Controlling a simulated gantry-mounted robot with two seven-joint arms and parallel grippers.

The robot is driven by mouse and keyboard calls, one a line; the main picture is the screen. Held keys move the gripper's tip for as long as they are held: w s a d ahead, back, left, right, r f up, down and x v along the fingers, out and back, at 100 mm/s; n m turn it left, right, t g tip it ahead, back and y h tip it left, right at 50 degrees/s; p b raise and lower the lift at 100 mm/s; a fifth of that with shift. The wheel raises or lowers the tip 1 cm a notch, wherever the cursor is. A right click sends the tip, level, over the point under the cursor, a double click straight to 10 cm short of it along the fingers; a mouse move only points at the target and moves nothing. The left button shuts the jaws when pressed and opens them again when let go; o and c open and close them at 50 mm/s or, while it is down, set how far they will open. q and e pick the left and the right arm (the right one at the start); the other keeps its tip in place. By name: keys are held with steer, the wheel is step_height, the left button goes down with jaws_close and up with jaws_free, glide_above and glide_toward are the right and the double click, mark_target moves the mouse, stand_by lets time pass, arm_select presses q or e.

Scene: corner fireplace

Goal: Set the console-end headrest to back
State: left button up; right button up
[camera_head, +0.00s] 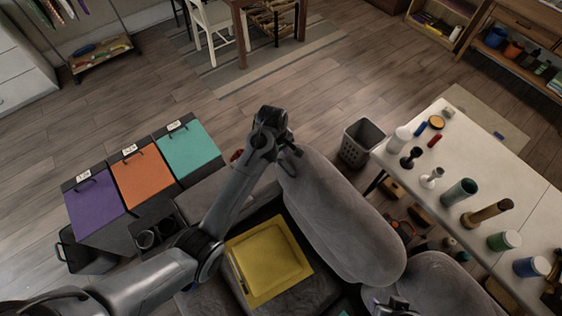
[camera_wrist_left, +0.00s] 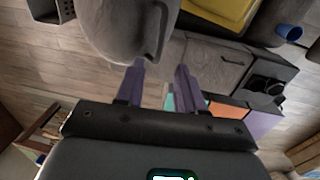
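The console-end headrest is the long grey padded cushion (camera_head: 345,220) at the middle of the head view, nearest the console (camera_head: 152,232) with its cup holders. It also fills the upper left of the left wrist view (camera_wrist_left: 115,28). A dark strap or handle (camera_wrist_left: 159,35) runs along its edge there. My left gripper (camera_head: 287,148) is at the headrest's far end. In the left wrist view its two purple fingers (camera_wrist_left: 160,78) are apart with nothing between them, just below the strap's end; contact cannot be told. Part of my right gripper (camera_head: 390,305) shows at the bottom edge, its fingers unclear.
A yellow tray (camera_head: 268,258) lies on the seat. A second grey cushion (camera_head: 435,285) is at lower right. A grey bin (camera_head: 361,143) stands behind the headrest, beside a white table (camera_head: 480,165) with several bottles. Purple, orange and teal lidded boxes (camera_head: 142,178) are left.

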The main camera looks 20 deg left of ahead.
mark_target(282, 165)
arm_select(q)
steer(key=f, duration=0.7)
steer(key=shift+w+d+f, duration=0.2)
steer(key=shift+w+f, duration=0.15)
steer(key=shift+w, duration=0.05)
jaws_close()
